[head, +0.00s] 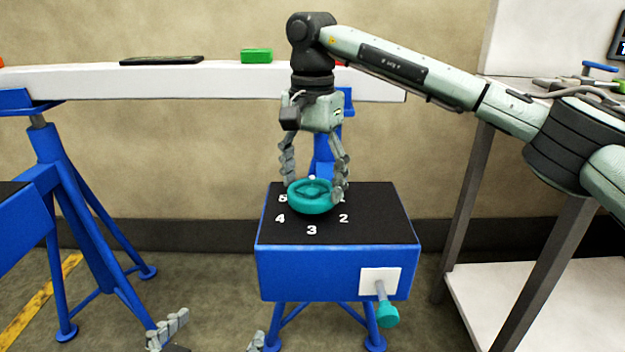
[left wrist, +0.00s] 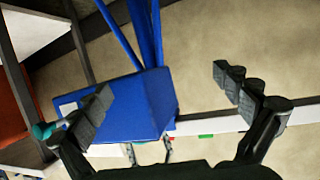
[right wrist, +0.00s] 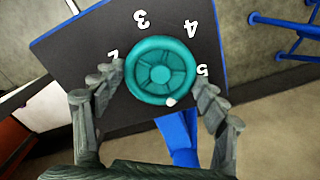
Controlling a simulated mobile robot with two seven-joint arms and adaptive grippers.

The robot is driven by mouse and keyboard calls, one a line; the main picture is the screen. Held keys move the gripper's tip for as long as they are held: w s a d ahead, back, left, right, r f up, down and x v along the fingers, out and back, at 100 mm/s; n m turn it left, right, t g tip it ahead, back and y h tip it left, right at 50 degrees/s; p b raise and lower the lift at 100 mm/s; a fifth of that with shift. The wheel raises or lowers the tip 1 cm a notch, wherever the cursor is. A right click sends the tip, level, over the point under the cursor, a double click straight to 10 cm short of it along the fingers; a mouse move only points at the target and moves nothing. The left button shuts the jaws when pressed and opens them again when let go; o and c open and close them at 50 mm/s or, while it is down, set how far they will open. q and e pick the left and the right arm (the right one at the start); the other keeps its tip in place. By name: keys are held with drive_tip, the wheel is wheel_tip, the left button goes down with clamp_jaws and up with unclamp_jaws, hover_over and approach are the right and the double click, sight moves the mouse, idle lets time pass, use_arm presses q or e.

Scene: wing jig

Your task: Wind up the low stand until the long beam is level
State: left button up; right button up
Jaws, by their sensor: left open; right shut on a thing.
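The long white beam (head: 225,82) spans the back in the head view and looks roughly level; I cannot judge a small tilt. Its right end is by a blue post (head: 347,102), partly hidden by my arm. A teal handwheel (head: 309,197) sits on the black-topped blue box (head: 335,270), ringed by white numbers. A white mark (right wrist: 171,101) at its rim lies near the 5 in the right wrist view. My right gripper (head: 314,185) has its fingers on opposite sides of the wheel, shut on it. My left gripper (head: 208,338) is open and empty, low in front.
A teal-knobbed crank (head: 387,313) sticks out of the box's front. A blue trestle (head: 85,215) supports the beam at left. A dark flat object (head: 161,60) and a green block (head: 256,55) lie on the beam. A bench (head: 530,290) with a lower shelf stands at right.

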use_arm(q)
drive_tip(key=shift+a+f, duration=0.1)
use_arm(e)
drive_tip(key=m+p, duration=0.1)
drive_tip(key=m, duration=0.4)
drive_tip(key=shift+m, duration=0.3)
drive_tip(key=m, duration=0.2)
drive_tip(key=shift+m+p, duration=0.4)
drive_tip(key=shift+m, duration=0.9)
drive_tip(key=m, duration=0.2)
drive_tip(key=shift+m, duration=0.4)
drive_tip(key=m, duration=0.7)
drive_tip(key=shift+s+m, duration=0.1)
drive_tip(key=shift+m, duration=0.3)
use_arm(q)
drive_tip(key=s+a+f+g+y, duration=0.2)
drive_tip(key=s+a+f+g, duration=0.2)
drive_tip(key=s+a+f, duration=0.1)
drive_tip(key=shift+a+f+n+g+y, duration=0.3)
drive_tip(key=shift+a+f, duration=0.2)
drive_tip(key=shift+f, duration=0.2)
use_arm(e)
drive_tip(key=shift+m, duration=1.4)
use_arm(q)
drive_tip(key=shift+w+r, duration=0.2)
